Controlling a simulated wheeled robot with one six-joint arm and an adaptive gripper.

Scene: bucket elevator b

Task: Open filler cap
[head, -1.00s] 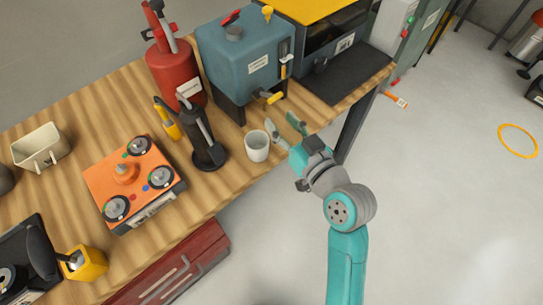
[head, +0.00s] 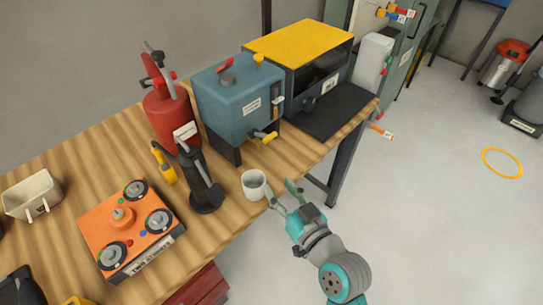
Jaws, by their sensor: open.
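A blue tank (head: 236,107) with a white label stands on dark legs on the wooden bench. On its top are a round dark grey cap (head: 227,80), a red handle (head: 226,65) and a yellow knob (head: 258,60). I cannot tell for sure which of these is the filler cap. A yellow-handled tap (head: 266,137) sticks out low on its front. My gripper (head: 284,194) is open and empty, beside the right side of a white cup (head: 254,184), below and in front of the tank. I cannot tell whether a finger touches the cup.
A red extinguisher-like cylinder (head: 167,120) stands left of the tank, with a black pump-like tool (head: 204,182) in front. A yellow-topped cabinet (head: 300,43) and a dark mat (head: 335,108) are to the right. An orange control box (head: 128,225) sits at left.

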